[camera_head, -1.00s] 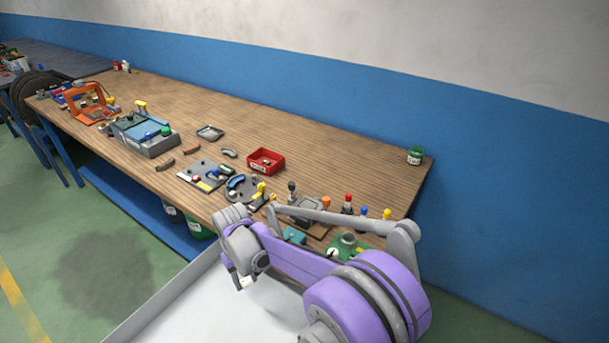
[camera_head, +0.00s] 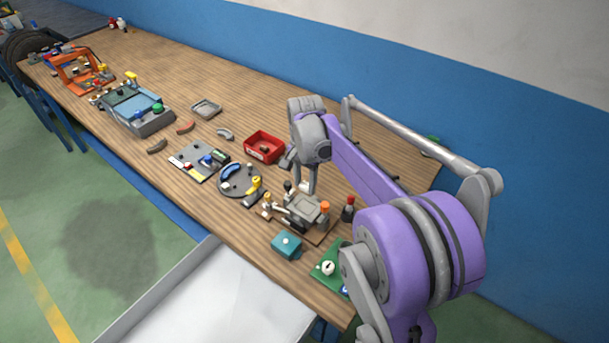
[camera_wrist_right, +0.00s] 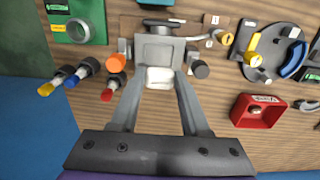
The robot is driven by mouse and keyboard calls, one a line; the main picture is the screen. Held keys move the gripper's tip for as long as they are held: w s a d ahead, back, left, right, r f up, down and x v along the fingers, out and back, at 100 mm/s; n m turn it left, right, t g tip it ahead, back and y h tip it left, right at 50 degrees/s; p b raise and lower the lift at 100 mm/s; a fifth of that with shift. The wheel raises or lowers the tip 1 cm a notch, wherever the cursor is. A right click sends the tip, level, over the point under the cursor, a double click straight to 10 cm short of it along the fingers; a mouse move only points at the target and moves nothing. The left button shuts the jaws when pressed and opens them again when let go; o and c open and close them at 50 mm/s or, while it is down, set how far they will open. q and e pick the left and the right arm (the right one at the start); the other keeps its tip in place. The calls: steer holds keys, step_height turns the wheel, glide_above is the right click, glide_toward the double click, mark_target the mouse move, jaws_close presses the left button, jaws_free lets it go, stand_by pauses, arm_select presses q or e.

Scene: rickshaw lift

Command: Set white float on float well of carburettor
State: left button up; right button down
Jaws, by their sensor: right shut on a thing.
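In the right wrist view the white float (camera_wrist_right: 159,78) shows between the tips of my right gripper (camera_wrist_right: 158,86); the gripper is shut on it. The grey carburettor (camera_wrist_right: 160,52) lies just beyond the fingertips in that view. In the head view the carburettor (camera_head: 304,208) sits on a brown board near the front edge of the bench. My right gripper (camera_head: 307,186) points down just behind it there, and the float is barely visible. I cannot tell whether the float touches the carburettor. My left gripper is not in view.
A red box (camera_head: 264,147) stands left of the right gripper. A teal block (camera_head: 286,246) and a green board (camera_head: 330,268) lie in front of the carburettor. Bare bench lies behind the red box.

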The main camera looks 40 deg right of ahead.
mark_target(305, 191)
steer(key=shift+s+a+f, duration=0.15)
steer(key=shift+s+f, duration=0.1)
steer(key=shift+f, duration=0.3)
steer(key=shift+f+b, duration=0.35)
step_height(305, 191, down, 3)
steer(key=shift+r+b, duration=0.2)
steer(key=shift+b, duration=0.35)
steer(key=shift+f+b, duration=0.5)
steer(key=shift+f, duration=0.4)
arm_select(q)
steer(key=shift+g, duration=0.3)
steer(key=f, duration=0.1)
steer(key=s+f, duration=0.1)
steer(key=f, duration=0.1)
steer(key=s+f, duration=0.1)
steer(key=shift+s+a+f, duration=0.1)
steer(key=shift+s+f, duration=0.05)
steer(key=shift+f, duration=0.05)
arm_select(e)
steer(key=shift+w+f, duration=0.1)
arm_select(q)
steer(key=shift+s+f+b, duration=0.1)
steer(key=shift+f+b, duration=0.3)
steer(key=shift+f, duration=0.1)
arm_select(e)
steer(key=shift+f, duration=0.45)
steer(key=shift+c, duration=1.5)
jaws_free()
